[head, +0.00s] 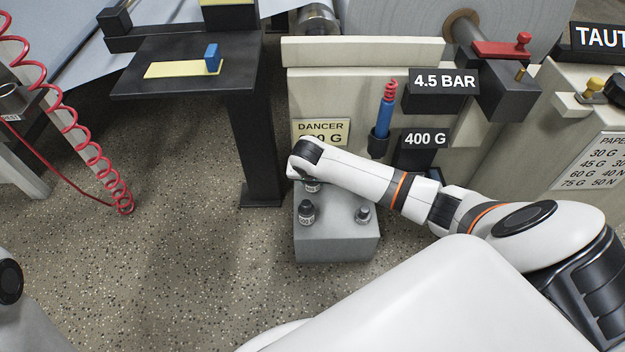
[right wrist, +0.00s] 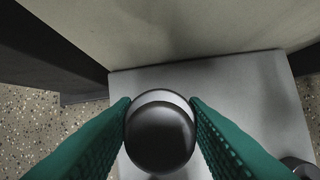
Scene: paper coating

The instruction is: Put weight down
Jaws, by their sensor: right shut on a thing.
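My right gripper (right wrist: 160,122) is shut on a dark, round-topped weight (right wrist: 160,140), with one green finger on each side of its knob. My left gripper is out of view.
A cream machine panel stands behind the block with a partly covered DANCER sign (head: 321,130) and a 400 G display (head: 424,139). A black post (head: 253,150) stands left of the block. A red coiled hose (head: 100,165) hangs farther left. Speckled floor is clear at front left.

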